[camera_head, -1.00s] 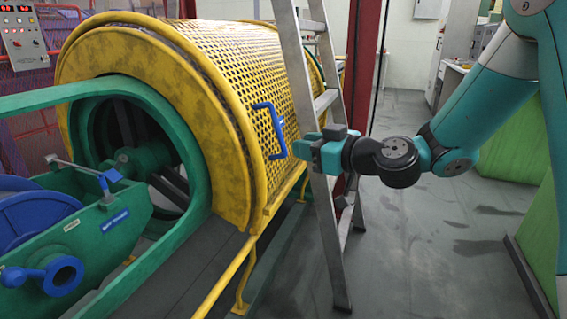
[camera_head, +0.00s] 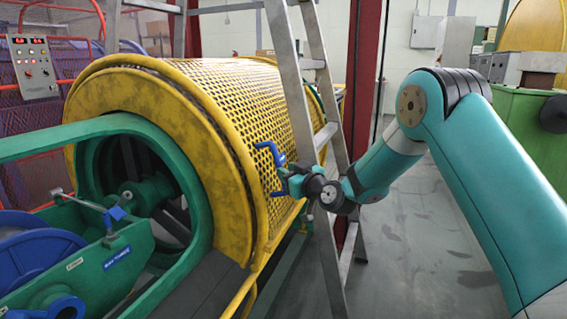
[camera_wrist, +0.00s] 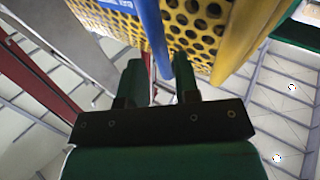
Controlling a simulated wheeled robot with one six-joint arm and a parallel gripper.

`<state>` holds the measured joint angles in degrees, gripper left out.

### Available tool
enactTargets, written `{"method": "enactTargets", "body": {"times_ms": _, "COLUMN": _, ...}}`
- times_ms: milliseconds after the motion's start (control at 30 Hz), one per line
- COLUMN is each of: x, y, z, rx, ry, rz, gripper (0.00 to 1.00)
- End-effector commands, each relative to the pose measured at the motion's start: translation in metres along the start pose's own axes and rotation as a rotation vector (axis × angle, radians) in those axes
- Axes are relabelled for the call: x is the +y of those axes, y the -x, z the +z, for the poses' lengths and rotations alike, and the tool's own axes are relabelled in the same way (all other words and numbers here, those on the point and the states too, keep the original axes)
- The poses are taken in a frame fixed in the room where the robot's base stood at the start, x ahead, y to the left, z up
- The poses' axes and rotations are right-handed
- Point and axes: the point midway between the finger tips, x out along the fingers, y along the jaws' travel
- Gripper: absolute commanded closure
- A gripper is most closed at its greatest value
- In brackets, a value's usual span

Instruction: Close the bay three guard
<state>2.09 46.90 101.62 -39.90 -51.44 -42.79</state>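The guard (camera_head: 228,110) is a yellow perforated curved cover with a solid yellow front band, lying over the round machine body. A blue handle (camera_head: 266,165) stands out from its right side. My gripper (camera_head: 284,172) is at the handle's right side, partly hidden by my wrist. In the wrist view, the two dark green fingers of my gripper (camera_wrist: 160,80) are apart, with the blue handle (camera_wrist: 152,35) running down into the gap between them. A gap shows beside the handle. I cannot tell whether either finger touches it.
A grey stepladder (camera_head: 308,110) stands just right of the guard, close to my wrist. A green frame (camera_head: 150,125) rings the machine's front opening. A control panel (camera_head: 31,68) is at the left. Open floor (camera_head: 400,240) lies right of the ladder.

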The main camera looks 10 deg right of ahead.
Motion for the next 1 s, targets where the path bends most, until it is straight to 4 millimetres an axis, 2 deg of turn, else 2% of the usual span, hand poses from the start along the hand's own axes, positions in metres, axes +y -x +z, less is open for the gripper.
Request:
{"method": "enactTargets", "body": {"times_ms": 100, "x": -0.001, "y": -0.016, "z": -0.001, "rx": 0.001, "ry": 0.001, "rz": -0.002, "gripper": 0.71}}
{"method": "enactTargets", "body": {"times_ms": 200, "x": 0.0, "y": -0.024, "z": 0.0, "rx": 0.0, "ry": 0.001, "rz": -0.002, "gripper": 0.71}}
{"method": "enactTargets", "body": {"times_ms": 533, "x": 0.0, "y": -0.027, "z": 0.001, "rx": -0.001, "ry": -0.001, "rz": 0.0, "gripper": 0.71}}
{"method": "enactTargets", "body": {"times_ms": 567, "x": 0.0, "y": -0.027, "z": 0.001, "rx": -0.001, "ry": -0.001, "rz": 0.0, "gripper": 0.73}}
{"method": "enactTargets", "body": {"times_ms": 667, "x": 0.0, "y": -0.027, "z": 0.001, "rx": -0.001, "ry": -0.001, "rz": 0.0, "gripper": 0.96}}
{"method": "enactTargets", "body": {"times_ms": 700, "x": 0.0, "y": -0.027, "z": 0.001, "rx": -0.001, "ry": -0.001, "rz": 0.0, "gripper": 1.0}}
{"method": "enactTargets", "body": {"times_ms": 1000, "x": 0.004, "y": -0.026, "z": 0.002, "rx": -0.002, "ry": 0.0, "rz": 0.009, "gripper": 1.0}}
